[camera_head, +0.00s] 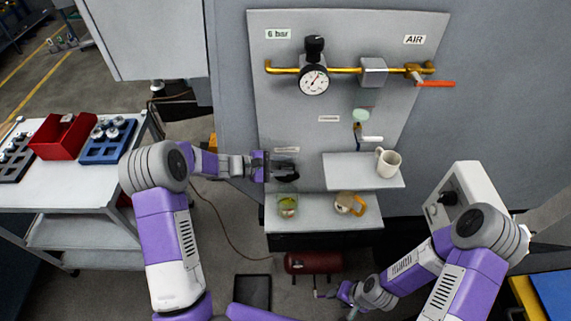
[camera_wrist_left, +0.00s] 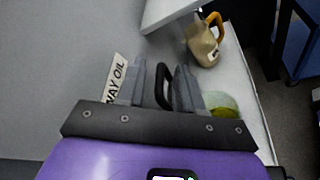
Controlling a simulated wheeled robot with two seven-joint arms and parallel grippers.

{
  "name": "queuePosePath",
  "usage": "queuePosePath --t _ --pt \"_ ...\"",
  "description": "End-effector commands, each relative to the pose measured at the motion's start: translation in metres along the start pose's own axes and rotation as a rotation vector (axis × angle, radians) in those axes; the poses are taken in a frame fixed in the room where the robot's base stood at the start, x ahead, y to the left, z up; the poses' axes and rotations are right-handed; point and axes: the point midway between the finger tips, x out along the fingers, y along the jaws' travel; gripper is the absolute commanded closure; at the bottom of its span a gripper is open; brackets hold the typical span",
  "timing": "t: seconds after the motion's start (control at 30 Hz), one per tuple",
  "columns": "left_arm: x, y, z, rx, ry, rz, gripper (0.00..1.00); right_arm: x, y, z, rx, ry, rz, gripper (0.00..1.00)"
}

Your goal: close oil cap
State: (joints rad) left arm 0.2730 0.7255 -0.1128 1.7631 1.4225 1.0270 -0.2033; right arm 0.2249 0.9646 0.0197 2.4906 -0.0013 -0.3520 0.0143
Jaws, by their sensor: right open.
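A black loop-shaped part, which looks like the oil cap, shows between the fingers of my left gripper in the left wrist view (camera_wrist_left: 163,84). A "WAY OIL" label (camera_wrist_left: 115,76) is on the grey panel beside it. In the head view my left gripper (camera_head: 284,169) is at the panel's lower left, with a dark part (camera_head: 289,178) at its fingertips. The fingers stand apart around the loop; I cannot tell whether they grip it. The cap's seat is hidden. My right gripper (camera_head: 325,294) is open and low, well away from the panel.
The lower shelf (camera_head: 325,220) holds a glass container (camera_head: 287,207) with greenish contents and a tan jug (camera_head: 349,204). A mug (camera_head: 390,164) stands on the upper shelf (camera_head: 350,174). A gauge (camera_head: 314,80) and brass pipe are above. A cart with a red bin (camera_head: 62,137) is at left.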

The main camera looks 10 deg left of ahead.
Motion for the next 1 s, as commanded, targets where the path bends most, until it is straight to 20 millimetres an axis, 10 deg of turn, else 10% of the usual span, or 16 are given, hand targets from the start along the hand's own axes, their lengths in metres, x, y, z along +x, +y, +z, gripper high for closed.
queuePosePath --t 0.3,0.57,1.0 --pt "0.0043 -0.0002 -0.0001 -0.001 0.0 0.0 0.64 -0.0006 -0.0002 -0.0001 0.0 0.0 0.0 0.54" --pt "0.0043 -0.0002 0.0001 0.0 0.0 0.0 1.0 -0.0006 -0.0002 0.0 0.0 0.0 0.0 0.54" --pt "0.0073 -0.0012 0.0015 0.007 -0.005 0.0 1.0 0.0029 0.001 -0.0002 0.0 0.0 0.0 0.54"
